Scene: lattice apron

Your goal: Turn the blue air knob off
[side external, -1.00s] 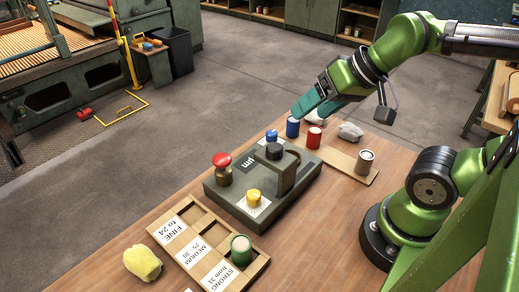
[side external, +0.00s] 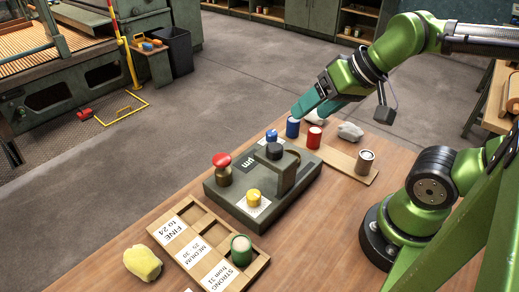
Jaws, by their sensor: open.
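The blue air knob (side external: 271,136) sits at the far corner of a dark grey control unit (side external: 225,196) on the wooden table. My gripper (side external: 312,104) is above and to the right of the knob, apart from it, over the far end of the table. Its teal fingers point down and to the left; they are open, and I see nothing between them. The unit also carries a yellow knob (side external: 254,196), a red mushroom button (side external: 222,168) and a black-topped arm (side external: 274,150). Which way the blue knob is turned is too small to tell.
Close below my gripper stand a blue cylinder (side external: 292,127) and a red one (side external: 314,137), with a grey-brown one (side external: 365,161) on a wooden strip. Grey lumps (side external: 350,131) lie behind. A labelled wooden tray (side external: 188,228), green cup (side external: 240,249) and yellow cloth (side external: 142,262) are nearer.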

